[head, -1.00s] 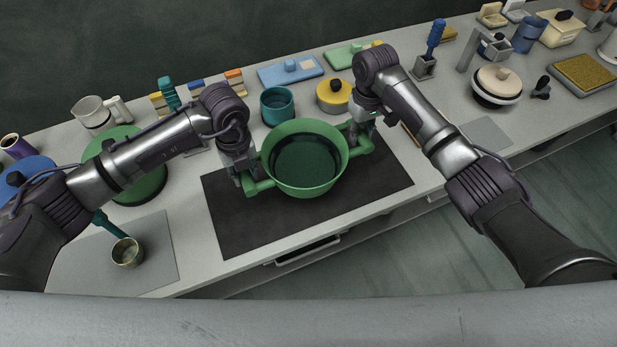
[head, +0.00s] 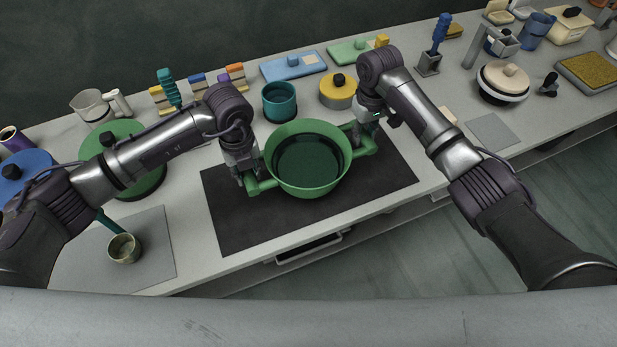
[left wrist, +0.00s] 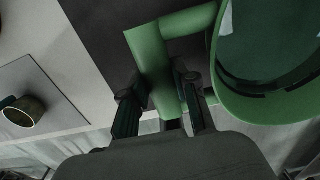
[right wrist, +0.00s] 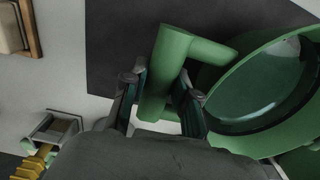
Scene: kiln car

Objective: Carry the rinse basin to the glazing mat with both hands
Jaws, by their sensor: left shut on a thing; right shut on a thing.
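The green rinse basin (head: 308,184) is over the dark glazing mat (head: 290,222) in the head view, roughly level, with dark liquid inside. I cannot tell whether it touches the mat or hangs just above it. My left gripper (head: 250,186) is shut on the basin's left handle, which also shows in the left wrist view (left wrist: 150,62). My right gripper (head: 362,140) is shut on the right handle, seen in the right wrist view (right wrist: 164,75). The basin and my arms hide part of the mat's back edge.
A teal pot (head: 279,102) and a yellow lidded jar (head: 338,93) stand close behind the basin. A green round turntable (head: 122,160) is to the left. A small cup (head: 124,249) sits on a grey sheet at the front left. The mat's front part is bare.

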